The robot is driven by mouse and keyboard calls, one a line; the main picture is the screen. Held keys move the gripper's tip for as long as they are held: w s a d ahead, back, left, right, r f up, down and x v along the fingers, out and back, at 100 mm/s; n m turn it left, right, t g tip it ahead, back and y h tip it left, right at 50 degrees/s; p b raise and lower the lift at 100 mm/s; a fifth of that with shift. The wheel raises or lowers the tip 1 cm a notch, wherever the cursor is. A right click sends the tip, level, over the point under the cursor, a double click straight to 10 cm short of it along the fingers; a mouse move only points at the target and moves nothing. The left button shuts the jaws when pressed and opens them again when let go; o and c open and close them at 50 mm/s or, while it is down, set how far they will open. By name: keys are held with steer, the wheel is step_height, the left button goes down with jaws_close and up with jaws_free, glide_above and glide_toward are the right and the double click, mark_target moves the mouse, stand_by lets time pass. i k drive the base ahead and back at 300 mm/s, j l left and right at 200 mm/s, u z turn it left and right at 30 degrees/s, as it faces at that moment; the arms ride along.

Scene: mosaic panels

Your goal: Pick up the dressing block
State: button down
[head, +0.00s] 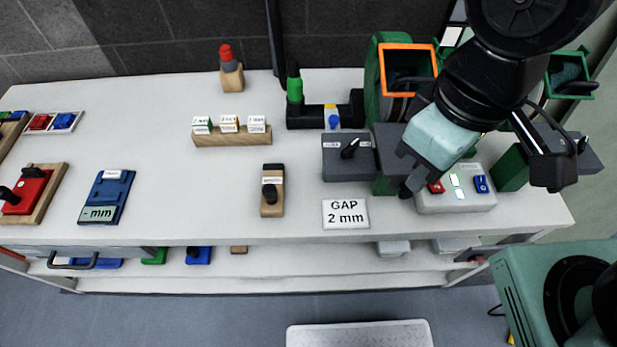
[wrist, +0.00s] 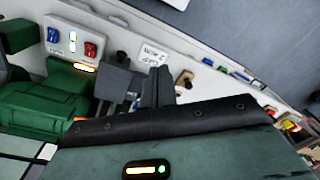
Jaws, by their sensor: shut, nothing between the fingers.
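A small wooden block (head: 272,206) with a dark top, a black knob and a white label lies on the bench left of the GAP 2 mm sign. It looks like the dressing block, but its label is too small to read. It also seems to show in the wrist view (wrist: 183,80), beyond the fingers. My gripper (head: 406,188) is at the right, above the bench near the grey button box, well to the right of the block. In the wrist view the dark fingers (wrist: 158,86) are together and empty.
The grinder (head: 377,90) with an orange-edged guard stands behind my gripper. The grey switch box (head: 348,163), button box (head: 455,202) and GAP 2 mm sign (head: 346,213) are close by. A wooden rack (head: 232,137) holds white-labelled pieces. The bench left of the block is mostly clear.

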mark_target(272, 203)
steer(key=k+j, duration=0.1)
steer(key=j, duration=0.6)
steer(key=k+j, duration=0.1)
steer(key=j, duration=0.6)
